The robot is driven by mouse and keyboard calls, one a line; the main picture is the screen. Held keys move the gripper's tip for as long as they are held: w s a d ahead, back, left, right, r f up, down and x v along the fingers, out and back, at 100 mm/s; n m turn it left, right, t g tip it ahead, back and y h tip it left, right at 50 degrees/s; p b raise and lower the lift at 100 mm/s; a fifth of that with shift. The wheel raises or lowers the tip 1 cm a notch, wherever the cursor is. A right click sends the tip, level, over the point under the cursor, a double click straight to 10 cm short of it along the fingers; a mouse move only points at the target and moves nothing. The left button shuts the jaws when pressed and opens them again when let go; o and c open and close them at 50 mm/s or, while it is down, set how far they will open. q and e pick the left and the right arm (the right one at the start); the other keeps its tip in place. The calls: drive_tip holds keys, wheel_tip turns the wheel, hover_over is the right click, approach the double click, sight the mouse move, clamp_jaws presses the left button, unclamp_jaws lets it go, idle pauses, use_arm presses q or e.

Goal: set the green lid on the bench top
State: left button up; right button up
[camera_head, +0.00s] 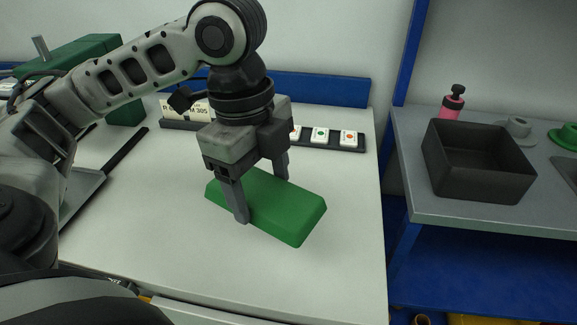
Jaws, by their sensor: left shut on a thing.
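The green lid (285,207) is a long rounded block shape at the middle of the white bench top (335,275). My left gripper (262,200) points down over it, one finger on the near side and the other on the far side, shut across its width. The lid lies low over the bench; I cannot tell whether it touches the surface. My right gripper is not in view.
A black rack (335,144) with several white tiles stands behind the lid. To the right, a grey table (415,150) holds a dark open box (480,160), a pink bottle (452,103) and a green piece (566,136). A green device (100,48) stands back left. The front right bench is clear.

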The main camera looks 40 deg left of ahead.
use_arm(q)
drive_tip(key=w+f, duration=0.2)
drive_tip(key=w, duration=0.2)
drive_tip(key=w+d+f, duration=0.1)
drive_tip(key=w+f, duration=0.2)
drive_tip(key=w, duration=0.1)
drive_tip(key=w+d+f+b, duration=0.1)
drive_tip(key=w+f, duration=0.2)
drive_tip(key=w, duration=0.1)
drive_tip(key=shift+w+d+f, duration=0.1)
drive_tip(key=shift+d+f, duration=0.1)
drive_tip(key=shift+w+d+f, duration=0.1)
drive_tip(key=shift+w+f, duration=0.45)
drive_tip(key=shift+f, duration=0.15)
wheel_tip(320, 180, down, 3)
drive_tip(key=shift+f, duration=0.1)
drive_tip(key=o, duration=1)
drive_tip(key=shift+c, duration=0.2)
